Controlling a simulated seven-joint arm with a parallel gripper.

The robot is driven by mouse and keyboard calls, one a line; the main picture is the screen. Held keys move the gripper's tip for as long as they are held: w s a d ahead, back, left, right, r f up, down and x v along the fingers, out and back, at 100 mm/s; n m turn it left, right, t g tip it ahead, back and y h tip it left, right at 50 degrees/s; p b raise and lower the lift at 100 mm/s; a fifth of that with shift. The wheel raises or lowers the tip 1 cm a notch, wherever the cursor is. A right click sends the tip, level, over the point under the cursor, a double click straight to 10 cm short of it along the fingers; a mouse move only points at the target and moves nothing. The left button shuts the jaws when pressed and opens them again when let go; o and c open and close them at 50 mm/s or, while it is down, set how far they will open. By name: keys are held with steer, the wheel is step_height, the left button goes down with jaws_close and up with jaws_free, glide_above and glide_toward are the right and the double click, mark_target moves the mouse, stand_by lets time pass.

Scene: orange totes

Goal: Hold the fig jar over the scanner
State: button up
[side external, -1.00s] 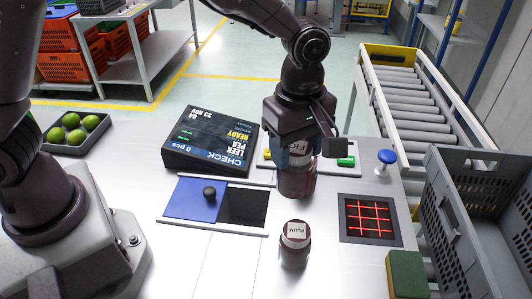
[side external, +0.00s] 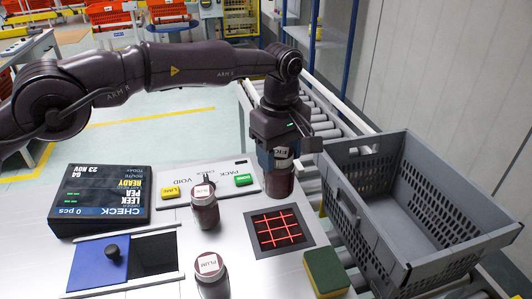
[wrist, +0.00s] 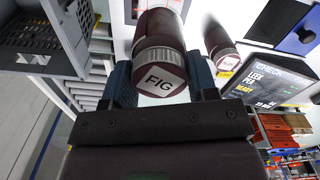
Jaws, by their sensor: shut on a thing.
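The fig jar (side external: 280,182), dark red with a white lid label, is held upright in my gripper (side external: 284,158). In the wrist view the jar (wrist: 158,55), with FIG readable on its lid, sits between the two fingers (wrist: 162,82). The scanner (side external: 262,240) is a dark square plate with a glowing red grid on the white counter. In the side view the jar appears just beyond the scanner's far edge, raised; I cannot tell how much of it is above the plate.
A plum jar (side external: 211,275) and another dark jar (side external: 206,212) stand left of the scanner. A grey crate (side external: 372,235) is at right, a green-yellow sponge (side external: 326,272) in front. A black display (side external: 98,195), VOID/PACK panel (side external: 220,188) and blue sliding lid (side external: 98,265) lie left.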

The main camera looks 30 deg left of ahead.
steer(key=shift+w+f, duration=0.15)
steer(key=shift+f, duration=4.1)
steer(key=shift+d, duration=0.1)
steer(key=shift+r, duration=2.25)
